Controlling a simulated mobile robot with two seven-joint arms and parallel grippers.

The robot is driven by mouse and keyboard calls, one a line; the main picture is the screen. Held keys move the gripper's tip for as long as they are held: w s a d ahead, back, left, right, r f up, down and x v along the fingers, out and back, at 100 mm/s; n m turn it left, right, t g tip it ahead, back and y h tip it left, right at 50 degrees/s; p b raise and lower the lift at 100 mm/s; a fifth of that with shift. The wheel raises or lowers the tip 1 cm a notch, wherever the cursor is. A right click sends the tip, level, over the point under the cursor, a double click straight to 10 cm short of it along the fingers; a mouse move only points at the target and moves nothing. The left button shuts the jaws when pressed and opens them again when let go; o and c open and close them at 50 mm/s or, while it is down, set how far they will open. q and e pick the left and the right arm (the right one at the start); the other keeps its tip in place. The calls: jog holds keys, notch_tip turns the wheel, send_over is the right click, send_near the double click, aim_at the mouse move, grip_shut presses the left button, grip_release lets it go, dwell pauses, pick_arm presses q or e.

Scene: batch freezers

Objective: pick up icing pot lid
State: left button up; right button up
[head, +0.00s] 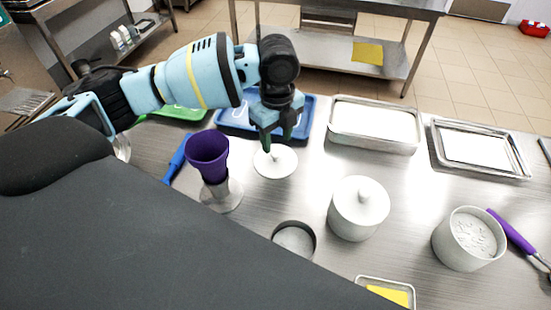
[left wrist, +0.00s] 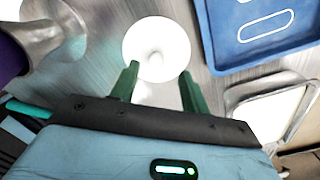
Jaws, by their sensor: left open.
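A round white lid (head: 275,164) with a small central knob lies flat on the steel table, in front of a blue tray. My left gripper (head: 277,140) points down just above it, open and empty. In the left wrist view the lid (left wrist: 157,36) shows with its knob between and slightly beyond the two green fingertips (left wrist: 159,76); I cannot tell how high the tips are above it. An uncovered white pot (head: 462,250) with white contents stands at the right. Another white pot (head: 357,219) has a knobbed lid on. My right gripper is not in view.
A purple cup on a grey stand (head: 209,160) is left of the lid. The blue tray (head: 307,128) lies behind it. Metal trays (head: 372,146) are at the back right. A small open round container (head: 294,243) stands in front. Bare table surrounds the lid's front and right.

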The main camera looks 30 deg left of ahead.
aim_at(276, 154)
pick_arm(q)
jog(key=f, duration=0.4)
jog(key=shift+s+f, duration=0.15)
jog(key=shift+s, duration=0.15)
grip_shut()
